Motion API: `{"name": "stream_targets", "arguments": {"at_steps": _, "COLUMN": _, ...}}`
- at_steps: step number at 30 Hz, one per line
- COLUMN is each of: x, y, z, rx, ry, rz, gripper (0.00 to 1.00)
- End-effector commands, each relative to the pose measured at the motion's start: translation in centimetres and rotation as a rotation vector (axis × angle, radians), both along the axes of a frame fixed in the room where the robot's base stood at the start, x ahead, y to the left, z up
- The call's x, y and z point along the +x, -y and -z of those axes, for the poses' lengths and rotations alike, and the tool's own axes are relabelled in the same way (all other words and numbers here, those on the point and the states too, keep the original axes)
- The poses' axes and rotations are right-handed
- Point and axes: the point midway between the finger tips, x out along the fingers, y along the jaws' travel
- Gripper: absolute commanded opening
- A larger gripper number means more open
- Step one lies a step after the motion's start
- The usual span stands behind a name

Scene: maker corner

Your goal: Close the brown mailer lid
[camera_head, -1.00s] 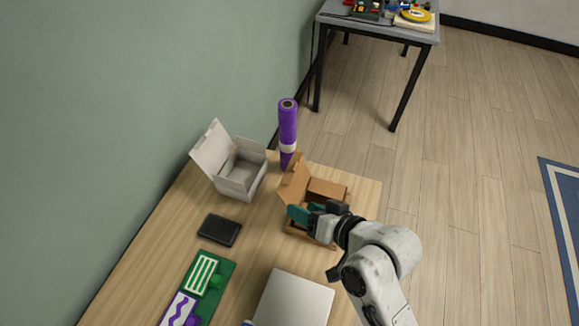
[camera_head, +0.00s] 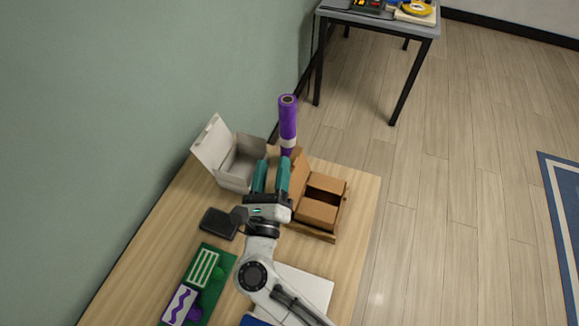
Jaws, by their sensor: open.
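The brown mailer (camera_head: 312,234) stands on the wooden table with brown boxes (camera_head: 318,210) inside it. Its lid (camera_head: 300,178) is raised on the left side, partly hidden behind my gripper. My gripper (camera_head: 271,168) is open, with its two teal fingers apart and nothing seen between them. It is just left of the raised lid, with the right finger close to it. I cannot tell whether they touch.
A white box (camera_head: 238,177) with its lid up stands at the back left. A purple roll (camera_head: 288,122) stands upright behind the mailer. A black case (camera_head: 217,223), a green board (camera_head: 207,265) and a pale flat item (camera_head: 310,287) lie nearer. The table's right strip is clear.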

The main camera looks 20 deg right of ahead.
Motion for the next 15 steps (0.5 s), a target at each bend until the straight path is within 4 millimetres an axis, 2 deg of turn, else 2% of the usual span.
{"name": "stream_targets", "arguments": {"at_steps": 3, "x": -1.3, "y": 0.0, "z": 2.7, "rx": 0.147, "ry": -0.049, "rz": 0.095, "gripper": 0.52}}
{"name": "stream_targets", "arguments": {"at_steps": 6, "x": -2.3, "y": 0.1, "z": 4.2, "rx": 0.215, "ry": -0.078, "rz": 0.153, "gripper": 0.52}}
{"name": "stream_targets", "arguments": {"at_steps": 11, "x": -2.9, "y": 0.3, "z": 5.2, "rx": 0.262, "ry": -0.097, "rz": 0.196, "gripper": 0.52}}
{"name": "stream_targets", "arguments": {"at_steps": 15, "x": -2.1, "y": 1.0, "z": 5.1, "rx": 0.265, "ry": -0.099, "rz": 0.202, "gripper": 0.52}}
